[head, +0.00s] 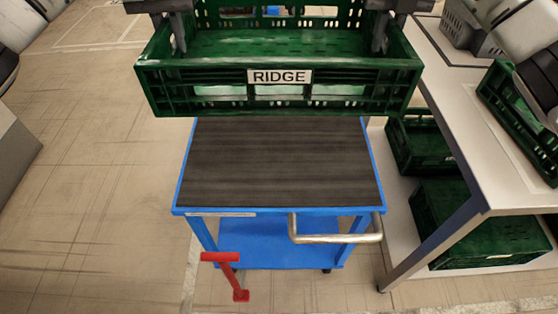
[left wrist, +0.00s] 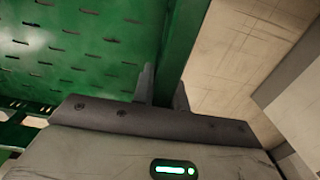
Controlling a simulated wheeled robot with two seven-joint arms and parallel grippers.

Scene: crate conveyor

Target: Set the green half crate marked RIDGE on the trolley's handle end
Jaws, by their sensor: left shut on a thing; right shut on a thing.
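The green half crate (head: 170,88) carries a RIDGE label on its near wall and looks empty. It hangs level in the air, covering the far part of the trolley in the head view. My left gripper (head: 177,32) is shut on its left wall, and my right gripper (head: 381,32) on its right wall. In the left wrist view my left gripper's fingers (left wrist: 162,88) straddle the green crate wall (left wrist: 188,35). The blue trolley (head: 276,211) has a dark ribbed deck (head: 280,165), bare where visible. Its metal handle (head: 338,238) is at the near end.
A pale table (head: 450,110) stands right of the trolley, holding a grey crate (head: 465,28) and another green crate (head: 515,110). Green crates (head: 425,145) (head: 475,225) sit beneath it. A red pedal (head: 220,257) sticks out at the trolley's near left. Floor left of the trolley is clear.

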